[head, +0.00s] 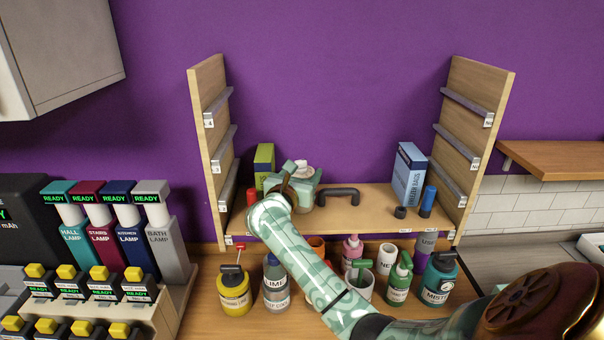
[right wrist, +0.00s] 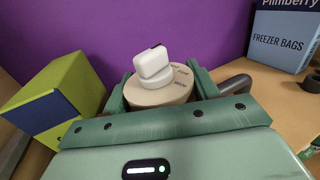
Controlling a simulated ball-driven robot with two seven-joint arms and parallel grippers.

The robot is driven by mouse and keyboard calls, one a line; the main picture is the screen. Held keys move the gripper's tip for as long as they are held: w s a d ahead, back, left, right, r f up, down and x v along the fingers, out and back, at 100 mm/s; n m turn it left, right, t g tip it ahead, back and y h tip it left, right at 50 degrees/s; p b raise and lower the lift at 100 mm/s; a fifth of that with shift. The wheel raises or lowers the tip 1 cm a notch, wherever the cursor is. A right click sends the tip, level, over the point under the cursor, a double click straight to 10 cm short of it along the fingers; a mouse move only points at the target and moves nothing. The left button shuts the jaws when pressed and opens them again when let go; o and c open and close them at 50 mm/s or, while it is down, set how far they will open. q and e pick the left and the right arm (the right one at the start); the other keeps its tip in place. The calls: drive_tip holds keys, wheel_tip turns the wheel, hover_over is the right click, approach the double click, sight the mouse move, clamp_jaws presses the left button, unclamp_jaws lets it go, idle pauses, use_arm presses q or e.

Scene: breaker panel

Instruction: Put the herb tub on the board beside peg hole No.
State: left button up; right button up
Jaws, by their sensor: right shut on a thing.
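My right gripper (head: 296,183) is over the wooden board (head: 372,192) between two upright side panels. In the right wrist view its two green jaws (right wrist: 160,97) are shut on a round beige thing (right wrist: 158,92) with a white knob-like piece (right wrist: 152,66) on top. Small white number labels show on the board's front edge, mostly unreadable; I cannot make out the peg holes. My left gripper is not in view.
A green and blue box (head: 264,163) and a red thing (head: 252,196) stand left of the gripper. A dark handle (head: 338,195) is close on its right. A freezer-bag box (head: 408,175) and blue cylinder (head: 428,201) stand farther right. Several bottles stand below the board's front edge.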

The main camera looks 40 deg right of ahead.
drive_tip(key=shift+f, duration=0.2)
drive_tip(key=o, duration=0.8)
drive_tip(key=shift+r, duration=0.1)
drive_tip(key=shift+r, duration=0.2)
drive_tip(key=b+v, duration=0.1)
drive_tip(key=v, duration=1.1)
drive_tip(key=shift+f, duration=0.15)
